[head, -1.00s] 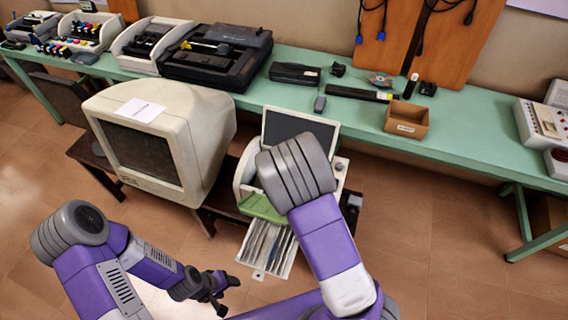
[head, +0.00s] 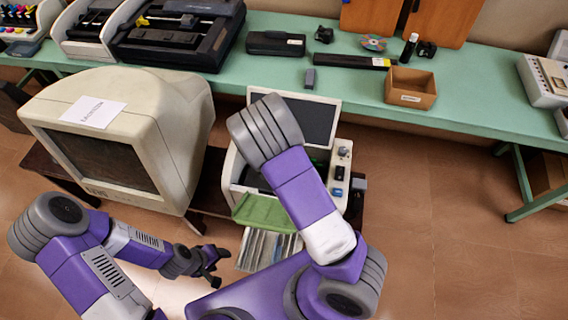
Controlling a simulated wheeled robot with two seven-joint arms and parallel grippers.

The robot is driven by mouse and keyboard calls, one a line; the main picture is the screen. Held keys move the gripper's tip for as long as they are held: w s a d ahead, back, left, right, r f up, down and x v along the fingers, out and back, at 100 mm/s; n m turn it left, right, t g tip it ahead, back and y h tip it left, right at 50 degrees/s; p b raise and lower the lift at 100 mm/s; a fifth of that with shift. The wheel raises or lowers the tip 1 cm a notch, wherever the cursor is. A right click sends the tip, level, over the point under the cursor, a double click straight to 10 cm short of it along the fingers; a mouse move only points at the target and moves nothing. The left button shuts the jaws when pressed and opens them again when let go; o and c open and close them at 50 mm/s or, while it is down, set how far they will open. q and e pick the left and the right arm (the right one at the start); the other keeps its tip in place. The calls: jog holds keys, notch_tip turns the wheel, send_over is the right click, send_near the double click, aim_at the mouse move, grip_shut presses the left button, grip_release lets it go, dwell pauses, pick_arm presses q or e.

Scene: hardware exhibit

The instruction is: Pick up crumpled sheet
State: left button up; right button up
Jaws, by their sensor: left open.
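I cannot make out a crumpled sheet in the head view. The only loose-looking paper is a flat white sheet (head: 91,112) with print on it, lying on top of the old monitor (head: 165,110). My left gripper (head: 220,267) is open and empty, low over the brown floor, below the monitor and left of the printer-like machine's paper tray. My right arm crosses in front of that machine and hides part of it. My right gripper is out of view.
A machine (head: 342,175) with a raised dark screen and a green flap (head: 266,213) stands on a low dark bench. Behind is a green table (head: 470,100) with printers (head: 180,30), a small cardboard box (head: 411,88) and small devices. The tiled floor (head: 440,250) at right is clear.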

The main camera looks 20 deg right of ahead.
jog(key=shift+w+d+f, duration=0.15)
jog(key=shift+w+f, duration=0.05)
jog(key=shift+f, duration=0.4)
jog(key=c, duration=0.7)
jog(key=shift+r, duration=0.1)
